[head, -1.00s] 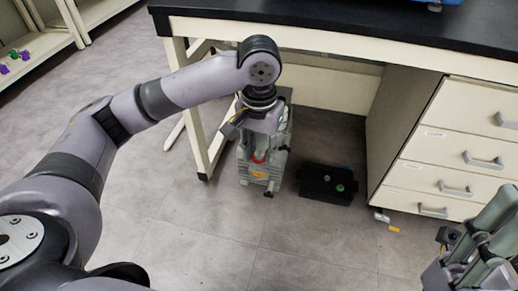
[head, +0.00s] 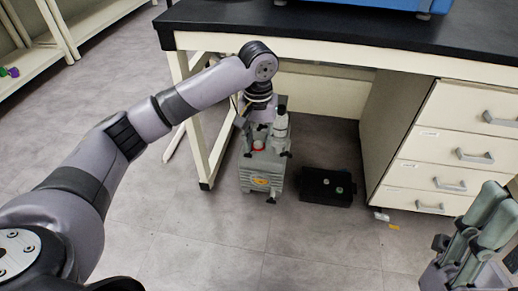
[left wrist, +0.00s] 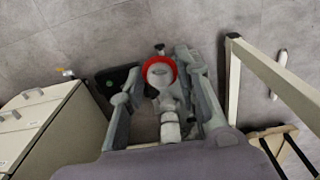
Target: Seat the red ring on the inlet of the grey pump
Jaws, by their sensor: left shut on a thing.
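The red ring (left wrist: 175,70) shows in the left wrist view between the fingers of my left gripper (left wrist: 160,85). A round pale end, which looks like the inlet, shows through its opening. In the head view the ring (head: 259,145) is a small red patch over the top of the grey pump (head: 262,180), which stands on the floor under the bench. My left gripper (head: 260,138) points down there, shut on the ring. I cannot tell whether the ring touches the inlet. My right gripper (head: 482,225) is at the lower right, away from the pump; its opening is unclear.
A black box (head: 327,187) with a green knob lies on the floor right of the pump. A bench leg (head: 197,150) stands close on the left, and a drawer cabinet (head: 450,150) on the right. The black bench top (head: 320,35) overhangs. The front floor is mostly clear.

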